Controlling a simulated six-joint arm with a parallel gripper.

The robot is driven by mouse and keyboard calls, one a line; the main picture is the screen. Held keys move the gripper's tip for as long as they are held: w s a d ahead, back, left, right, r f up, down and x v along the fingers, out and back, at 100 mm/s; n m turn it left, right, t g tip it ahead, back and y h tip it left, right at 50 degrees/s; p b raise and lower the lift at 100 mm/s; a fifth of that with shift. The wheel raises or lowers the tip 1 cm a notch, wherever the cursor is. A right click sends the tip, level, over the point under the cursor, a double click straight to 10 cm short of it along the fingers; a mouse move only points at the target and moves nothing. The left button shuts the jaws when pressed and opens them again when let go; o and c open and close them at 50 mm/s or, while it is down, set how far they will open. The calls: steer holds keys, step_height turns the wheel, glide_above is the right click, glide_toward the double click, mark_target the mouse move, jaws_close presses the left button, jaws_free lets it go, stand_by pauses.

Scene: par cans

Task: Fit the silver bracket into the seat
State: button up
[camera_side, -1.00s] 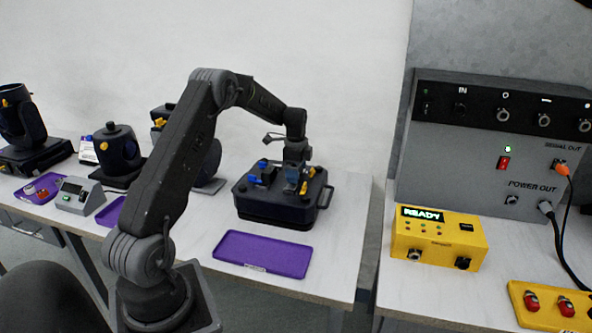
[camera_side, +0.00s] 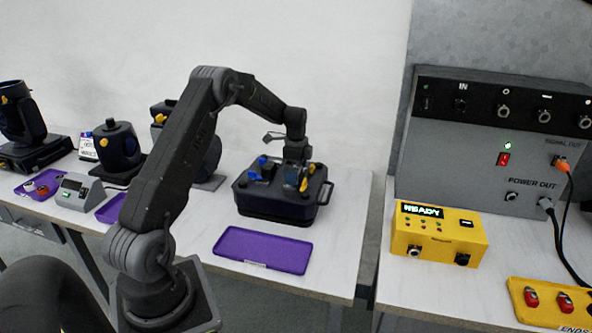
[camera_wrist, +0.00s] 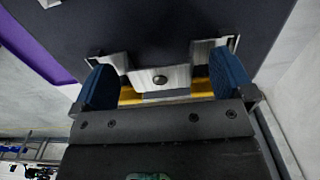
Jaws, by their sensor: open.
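In the side view my gripper (camera_side: 294,178) points down over the dark case (camera_side: 275,212) with blue and yellow fittings on top. The bracket cannot be made out there. The seat cannot be told apart, so whether the bracket sits in it is unclear.
A purple tray (camera_side: 262,250) lies in front of the case, with bare table around it. The case has a handle (camera_side: 325,193) at its right. Dark lamp units (camera_side: 118,152) stand to the left. A yellow box reading READY (camera_side: 438,238) stands on the right table.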

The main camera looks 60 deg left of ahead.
step_height(320, 180, up, 14)
steer(key=f, duration=0.1)
steer(key=s+d+r+n+t, duration=0.1)
steer(key=s+d+r+n, duration=0.1)
steer(key=d+r, duration=0.65)
steer(key=s+d+r+n+t+y, duration=0.1)
steer(key=s+d, duration=0.2)
steer(key=d, duration=0.3)
steer(key=s+d+r+n+t, duration=0.1)
steer(key=s+d+r, duration=0.15)
steer(key=d, duration=0.35)
steer(key=s+d+f+n+t+h, duration=0.1)
steer(key=s+d+f+n, duration=0.4)
steer(key=s+d, duration=0.8)
steer(key=s+t, duration=0.1)
steer(key=s, duration=0.3)
steer(key=shift+t, duration=0.3)
